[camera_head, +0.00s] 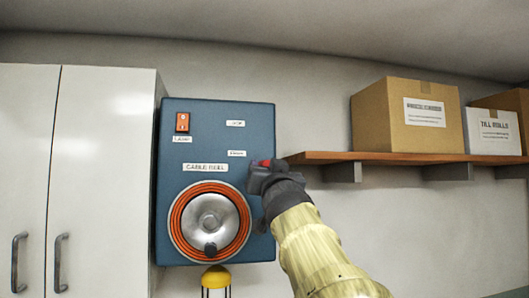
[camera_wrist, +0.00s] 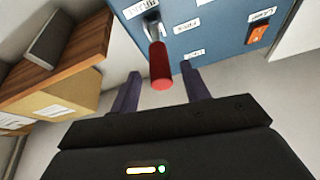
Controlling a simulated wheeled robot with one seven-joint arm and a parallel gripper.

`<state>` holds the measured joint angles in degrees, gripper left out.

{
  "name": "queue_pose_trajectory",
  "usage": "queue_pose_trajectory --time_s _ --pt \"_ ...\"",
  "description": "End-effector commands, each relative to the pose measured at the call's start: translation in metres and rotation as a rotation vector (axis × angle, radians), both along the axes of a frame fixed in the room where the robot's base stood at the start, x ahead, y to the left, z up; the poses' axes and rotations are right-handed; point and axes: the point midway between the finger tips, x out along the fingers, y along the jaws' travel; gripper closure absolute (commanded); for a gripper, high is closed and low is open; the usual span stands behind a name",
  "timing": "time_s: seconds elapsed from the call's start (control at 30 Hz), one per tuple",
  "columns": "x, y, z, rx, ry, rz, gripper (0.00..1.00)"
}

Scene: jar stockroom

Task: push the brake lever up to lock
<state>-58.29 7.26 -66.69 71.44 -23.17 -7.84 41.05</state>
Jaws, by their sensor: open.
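The brake lever's red handle (camera_head: 265,162) shows just above my gripper (camera_head: 262,180) in the head view, at the right edge of the blue cable reel panel (camera_head: 218,140). Most of the lever is hidden there by my gripper. In the wrist view the red handle (camera_wrist: 160,68) points out from a metal mount on the panel (camera_wrist: 215,32). My gripper (camera_wrist: 158,78) is open, with one dark finger on each side of the handle in that picture. I cannot tell whether either finger touches it. Small white labels sit on the panel near the lever.
An orange rocker switch (camera_head: 182,122) and a round reel (camera_head: 209,222) with a crank knob are on the panel. A yellow plug (camera_head: 216,276) hangs below. A wooden shelf (camera_head: 390,158) with boxes is close on the right; white cabinet doors (camera_head: 100,170) stand left.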

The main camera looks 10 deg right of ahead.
Motion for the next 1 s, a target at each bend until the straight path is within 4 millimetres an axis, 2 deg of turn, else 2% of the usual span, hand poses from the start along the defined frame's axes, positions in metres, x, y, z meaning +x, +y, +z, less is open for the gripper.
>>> queue_pose_trajectory --time_s 0.1,0.6,1.0 --pt "0.009 -0.001 0.009 -0.003 0.000 -0.003 0.54" --pt "0.044 -0.002 0.021 -0.001 0.002 -0.002 0.54" --pt "0.048 -0.002 0.019 0.002 0.001 0.001 0.56"
